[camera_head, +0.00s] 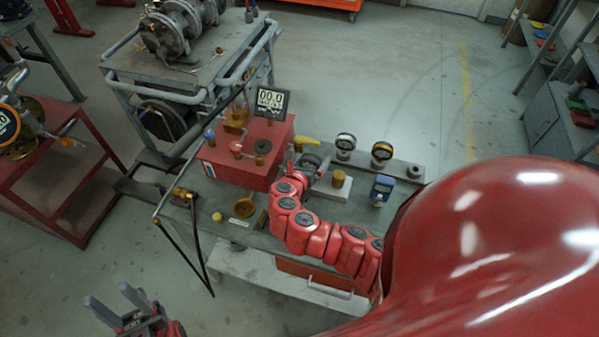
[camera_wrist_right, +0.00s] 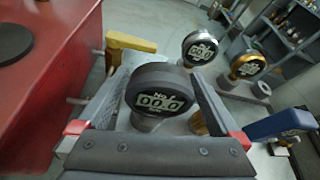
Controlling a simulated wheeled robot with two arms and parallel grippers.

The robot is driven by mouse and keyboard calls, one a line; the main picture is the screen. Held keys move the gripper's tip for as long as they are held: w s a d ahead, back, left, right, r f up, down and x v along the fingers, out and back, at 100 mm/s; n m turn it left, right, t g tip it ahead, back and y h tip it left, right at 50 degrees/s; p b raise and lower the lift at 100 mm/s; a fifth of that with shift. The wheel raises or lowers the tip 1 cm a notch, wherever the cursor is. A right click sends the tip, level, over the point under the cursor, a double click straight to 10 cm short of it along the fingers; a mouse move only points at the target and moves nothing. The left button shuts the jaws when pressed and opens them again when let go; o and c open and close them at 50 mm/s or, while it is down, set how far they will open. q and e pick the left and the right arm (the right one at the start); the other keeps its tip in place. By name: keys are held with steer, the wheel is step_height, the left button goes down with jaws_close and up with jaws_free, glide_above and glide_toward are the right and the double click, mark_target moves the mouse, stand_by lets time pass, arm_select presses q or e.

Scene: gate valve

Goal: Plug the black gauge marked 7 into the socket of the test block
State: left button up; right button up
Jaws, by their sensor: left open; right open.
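The black round gauge (camera_wrist_right: 158,92) stands between the fingers of my right gripper (camera_wrist_right: 160,84) in the right wrist view. Its face shows "No" with a small digit I cannot read surely, above a 00.0 readout. The fingers are open, one on each side; I cannot tell whether either touches it. In the head view my right gripper (camera_head: 308,172) partly covers the gauge. The red test block (camera_head: 222,168) stands to its left, with fittings and a dark disc on top; I cannot make out which fitting is the socket. My left gripper (camera_head: 118,306) is open and empty at lower left.
A yellow handle (camera_head: 307,141) lies beside the block. A display (camera_head: 271,101) stands behind it.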

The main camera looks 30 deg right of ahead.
mark_target(308, 165)
steer(key=b+v, duration=0.1)
steer(key=v, duration=0.7)
steer(key=shift+a, duration=0.1)
steer(key=p+v, duration=0.6)
steer(key=v, duration=0.2)
steer(key=shift+s, duration=0.1)
